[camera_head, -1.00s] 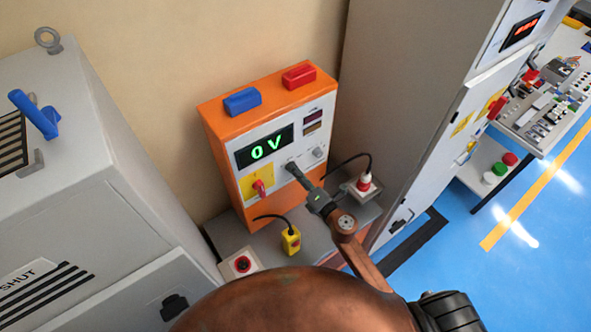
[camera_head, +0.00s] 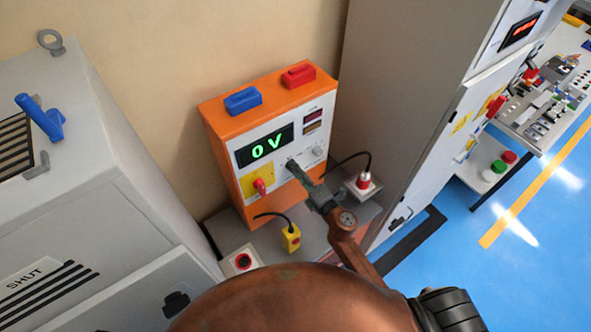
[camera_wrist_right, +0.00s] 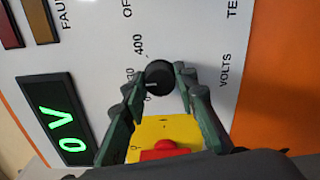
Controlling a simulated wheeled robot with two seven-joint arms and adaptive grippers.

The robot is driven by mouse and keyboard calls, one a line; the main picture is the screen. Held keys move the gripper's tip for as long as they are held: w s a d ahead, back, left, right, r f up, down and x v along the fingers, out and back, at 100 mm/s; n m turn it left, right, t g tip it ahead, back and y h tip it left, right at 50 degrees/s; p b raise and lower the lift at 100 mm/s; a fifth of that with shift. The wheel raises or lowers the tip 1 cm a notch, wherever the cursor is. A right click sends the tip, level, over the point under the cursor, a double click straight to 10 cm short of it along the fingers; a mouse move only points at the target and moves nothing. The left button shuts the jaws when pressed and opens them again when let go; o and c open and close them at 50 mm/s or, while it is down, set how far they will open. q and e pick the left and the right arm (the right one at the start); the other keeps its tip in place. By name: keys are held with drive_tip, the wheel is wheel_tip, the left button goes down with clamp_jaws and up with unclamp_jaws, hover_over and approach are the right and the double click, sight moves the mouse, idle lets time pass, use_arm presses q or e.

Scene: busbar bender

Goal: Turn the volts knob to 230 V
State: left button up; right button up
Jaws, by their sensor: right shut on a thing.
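The orange power unit (camera_head: 212,119) stands on a grey surface, and its green display (camera_head: 265,146) reads 0 V. In the right wrist view the display (camera_wrist_right: 60,118) also shows. The black round volts knob (camera_wrist_right: 159,77) sits on the white panel by the VOLTS label, with 400 printed near it; other scale marks are partly hidden. My right gripper (camera_wrist_right: 160,86) is shut on the knob, one finger on either side. In the head view the right gripper (camera_head: 293,166) reaches the panel below the display and hides the knob. My left gripper is out of view.
A red switch on a yellow plate (camera_head: 250,188) sits left of my right gripper; it also shows close below the fingers in the wrist view (camera_wrist_right: 166,150). A tall grey cabinet (camera_head: 400,90) stands right.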

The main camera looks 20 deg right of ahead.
drive_tip(key=o, duration=1.1)
drive_tip(key=shift+o, duration=0.2)
drive_tip(key=v, duration=1.2)
